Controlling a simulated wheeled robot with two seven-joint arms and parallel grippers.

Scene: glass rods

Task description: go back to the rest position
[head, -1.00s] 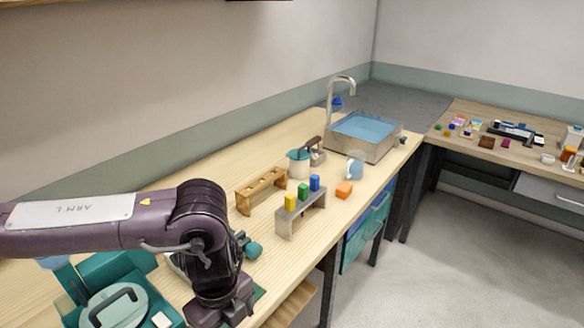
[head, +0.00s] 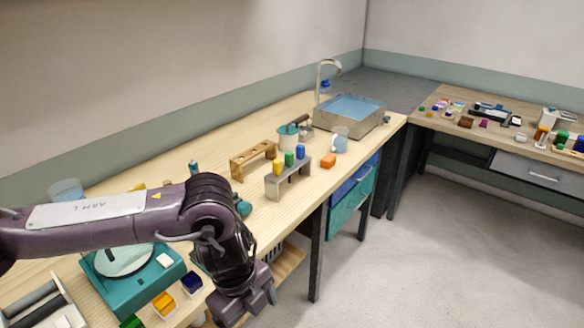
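My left arm (head: 100,212) comes in from the left over the wooden bench. Its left gripper (head: 246,303) points down at the bench's front edge, low in the view. Its fingers are dark and partly hidden by the wrist, so I cannot tell whether they are open or shut. I see nothing clearly held in it. My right gripper is not in view.
A teal device (head: 135,285) with a round lid sits below my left arm. Orange (head: 164,303) and dark blue (head: 192,282) blocks lie beside it. A wooden rack (head: 253,157), grey block stand (head: 288,181) and sink (head: 349,114) stand further back. Floor at right is clear.

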